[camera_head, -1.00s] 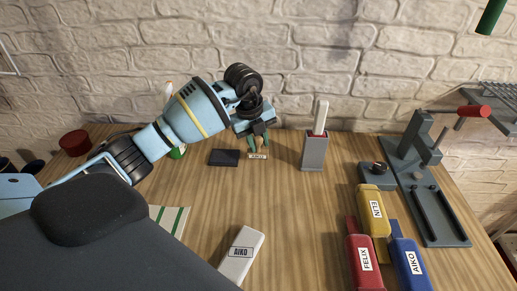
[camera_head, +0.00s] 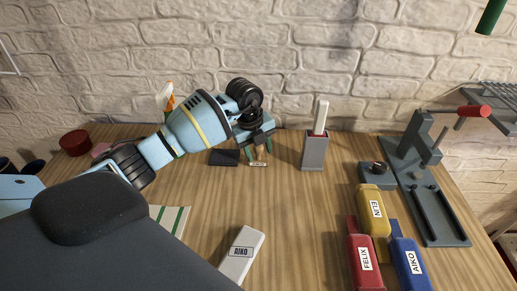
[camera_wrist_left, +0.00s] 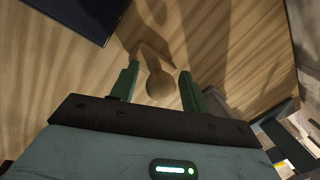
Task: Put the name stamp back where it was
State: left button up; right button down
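The name stamp (camera_head: 258,162) stands on the wooden table near the back, with a small pale label at its base whose letters are too small to read. In the left wrist view its round wooden knob (camera_wrist_left: 160,86) lies between my left gripper's green fingertips (camera_wrist_left: 162,80), with narrow gaps on both sides. In the head view my left gripper (camera_head: 258,146) is just above the stamp with its fingers spread. A dark flat pad (camera_head: 224,157) lies just left of the stamp; its corner shows in the left wrist view (camera_wrist_left: 82,14). My right gripper is not in view.
A grey holder (camera_head: 314,152) with a white-handled item stands right of the stamp. Yellow, red (camera_head: 365,262) and blue blocks and a grey press (camera_head: 432,190) occupy the right. The table's middle is clear.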

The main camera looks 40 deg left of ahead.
pick_arm(q)
jog(key=shift+r, duration=0.15)
notch_tip(320, 180, up, 12)
jog(key=s+a, duration=0.1)
jog(key=s, duration=0.1)
jog(key=shift+p, duration=0.35)
jog(key=shift+f, duration=0.2)
dwell(1.5)
